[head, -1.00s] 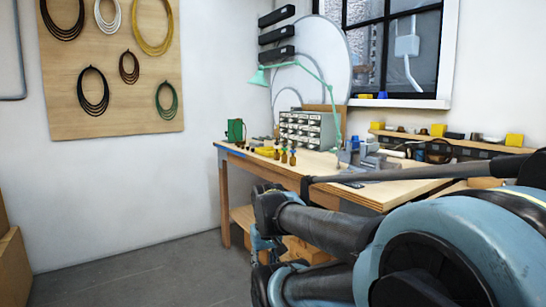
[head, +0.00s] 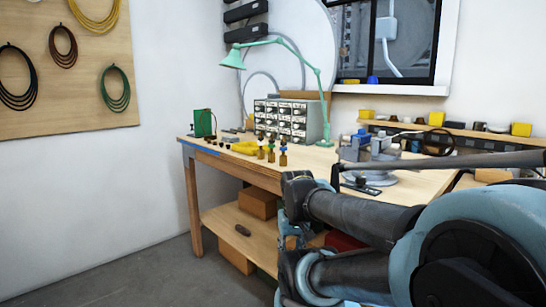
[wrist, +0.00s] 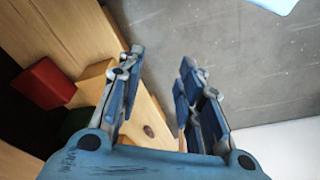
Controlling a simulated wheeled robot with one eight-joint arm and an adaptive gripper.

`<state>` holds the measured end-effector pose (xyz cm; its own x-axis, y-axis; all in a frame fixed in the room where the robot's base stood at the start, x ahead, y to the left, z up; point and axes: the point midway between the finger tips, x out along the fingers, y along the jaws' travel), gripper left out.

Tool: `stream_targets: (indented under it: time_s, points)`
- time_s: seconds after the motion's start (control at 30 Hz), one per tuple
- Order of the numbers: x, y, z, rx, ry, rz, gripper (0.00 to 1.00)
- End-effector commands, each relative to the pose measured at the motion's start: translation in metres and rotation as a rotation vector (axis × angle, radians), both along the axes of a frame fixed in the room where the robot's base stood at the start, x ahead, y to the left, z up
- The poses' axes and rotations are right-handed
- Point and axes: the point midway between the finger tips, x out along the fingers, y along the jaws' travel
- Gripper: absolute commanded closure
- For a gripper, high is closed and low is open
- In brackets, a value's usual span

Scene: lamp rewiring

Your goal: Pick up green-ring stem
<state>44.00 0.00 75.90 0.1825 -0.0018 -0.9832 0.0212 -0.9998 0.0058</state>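Several small brass stems with coloured rings stand upright in a row near the front edge of the workbench (head: 420,183) in the head view: a left stem (head: 260,150), a middle stem (head: 271,153) and a right stem (head: 283,158). They are too small to tell surely which ring is green. My gripper (wrist: 160,68) is open and empty in the wrist view, its fingers apart above the grey floor beside the bench wood. In the head view it is low in front of the bench, mostly hidden by my arm. No stem shows in the wrist view.
A drawer cabinet (head: 288,118) and a green lamp (head: 318,80) stand behind the stems. A green box (head: 204,123) and yellow pliers (head: 244,148) are to their left. A vise-like fixture (head: 366,150) is to the right. Boxes sit on the lower shelf (head: 232,222). The left floor is clear.

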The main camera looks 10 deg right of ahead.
Motion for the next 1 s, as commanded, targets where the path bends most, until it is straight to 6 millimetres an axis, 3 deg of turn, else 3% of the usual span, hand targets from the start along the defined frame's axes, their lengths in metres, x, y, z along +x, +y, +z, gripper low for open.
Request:
stream_targets:
  time_s: [0.07, 0.17, 0.37, 1.0]
  points:
    - [0.000, 0.000, 0.000, 0.000, 0.000, 0.000, 0.67]
    - [-0.006, 0.000, 0.005, 0.001, -0.008, -0.003, 0.49]
    - [0.009, -0.004, 0.035, 0.016, -0.003, -0.084, 0.49]
    - [0.143, -0.003, 0.219, 0.106, 0.060, -0.688, 0.49]
